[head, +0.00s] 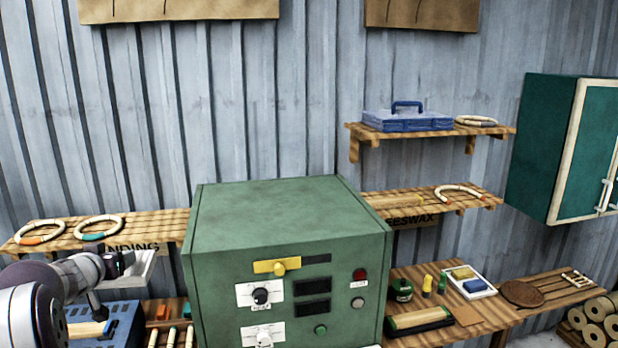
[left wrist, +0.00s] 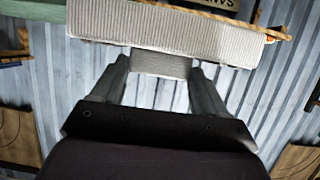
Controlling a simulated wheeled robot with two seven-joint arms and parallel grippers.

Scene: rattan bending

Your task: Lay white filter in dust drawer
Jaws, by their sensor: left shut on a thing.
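My left gripper (head: 112,264) is at the lower left in the head view, shut on the white filter (head: 137,268). In the left wrist view, the filter (left wrist: 170,22) is a white ribbed block with a narrow tab between the fingertips (left wrist: 158,72). It is held in the air, in front of the left wall shelf and left of the green machine. I cannot make out a dust drawer; the machine's lower part is cut off by the picture edge. My right gripper is not in view.
The green machine (head: 290,220) fills the middle, with knobs and switches on its front. A blue box (head: 125,318) stands below my left gripper. The left shelf (head: 160,222) holds two rattan rings. The right bench (head: 470,320) carries bottles and a tray.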

